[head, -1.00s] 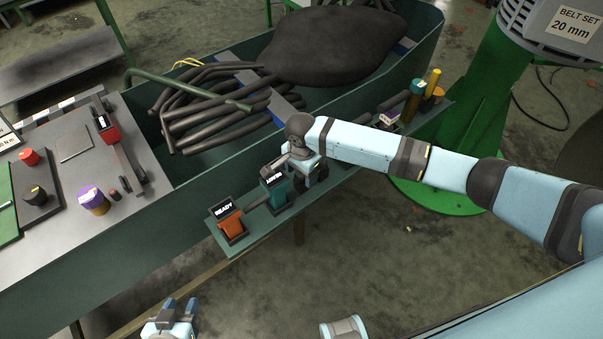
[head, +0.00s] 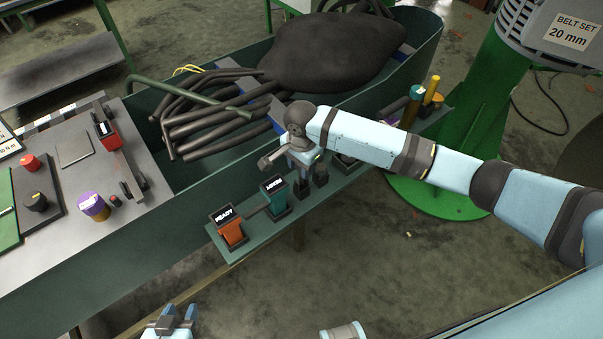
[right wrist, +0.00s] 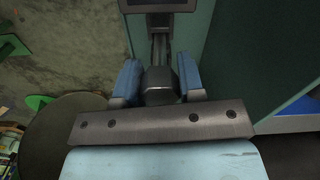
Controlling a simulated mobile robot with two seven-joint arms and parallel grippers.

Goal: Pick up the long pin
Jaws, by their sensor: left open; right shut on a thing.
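My right gripper (right wrist: 158,85) is shut on a dark grey part (right wrist: 159,83), seen between its two blue fingers in the right wrist view. I cannot tell for sure whether this part is the long pin. In the head view my right gripper (head: 302,160) is over the green shelf (head: 255,229), and its fingertips are largely hidden. A tall yellow-topped rod (head: 432,88) stands at the shelf's far right end. My left gripper (head: 174,319) is open and empty at the bottom edge, away from the shelf.
Orange (head: 231,231) and teal (head: 279,198) holders with small display tags stand on the shelf left of my right gripper. Behind is a green trough (head: 110,245) with dark hoses (head: 205,125) and a dark sack (head: 330,50). A green stand (head: 480,120) is at right.

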